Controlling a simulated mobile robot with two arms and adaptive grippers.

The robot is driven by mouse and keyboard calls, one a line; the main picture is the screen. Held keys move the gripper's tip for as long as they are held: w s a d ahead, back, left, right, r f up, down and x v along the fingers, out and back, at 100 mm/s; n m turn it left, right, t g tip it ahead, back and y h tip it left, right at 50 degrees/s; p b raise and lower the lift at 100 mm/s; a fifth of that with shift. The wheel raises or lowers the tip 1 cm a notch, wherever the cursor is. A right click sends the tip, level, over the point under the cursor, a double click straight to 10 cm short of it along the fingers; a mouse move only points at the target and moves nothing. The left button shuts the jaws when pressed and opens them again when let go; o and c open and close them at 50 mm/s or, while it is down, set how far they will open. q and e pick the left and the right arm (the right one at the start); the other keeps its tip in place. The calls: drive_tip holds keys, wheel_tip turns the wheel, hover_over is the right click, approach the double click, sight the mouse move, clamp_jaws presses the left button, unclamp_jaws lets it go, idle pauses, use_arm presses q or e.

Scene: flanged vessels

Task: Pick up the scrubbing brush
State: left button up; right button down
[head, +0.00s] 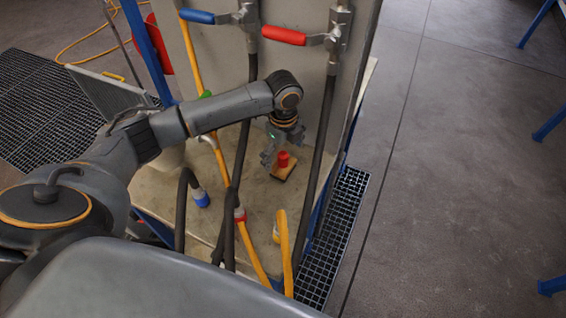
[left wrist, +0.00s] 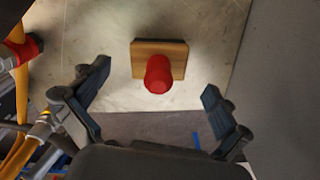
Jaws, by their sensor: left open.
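The scrubbing brush (head: 283,167) has a flat wooden block and an upright red knob handle. It rests on the pale bench top beside the grey panel. In the left wrist view the brush (left wrist: 158,70) shows from above, knob toward the camera. My left gripper (head: 273,152) is just above and to the left of the brush in the head view. In the left wrist view its two fingers (left wrist: 155,95) are spread wide, on either side of the red knob and apart from it. Nothing is between them in contact. My right gripper is not in view.
Dark hoses and yellow hoses (head: 284,250) run around the pale bench top (head: 262,205). Valves with a blue lever (head: 197,16) and a red lever (head: 284,35) are above, on the grey panel (head: 305,90). A floor grate (head: 335,225) lies right of the bench.

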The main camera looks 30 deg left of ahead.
sight(283, 161)
use_arm(q)
wheel_tip(283, 161, down, 3)
drive_tip(key=shift+s+a+f, duration=0.1)
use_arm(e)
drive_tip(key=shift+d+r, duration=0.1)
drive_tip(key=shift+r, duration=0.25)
use_arm(q)
drive_tip(key=shift+c, duration=0.4)
drive_tip(key=c, duration=1.2)
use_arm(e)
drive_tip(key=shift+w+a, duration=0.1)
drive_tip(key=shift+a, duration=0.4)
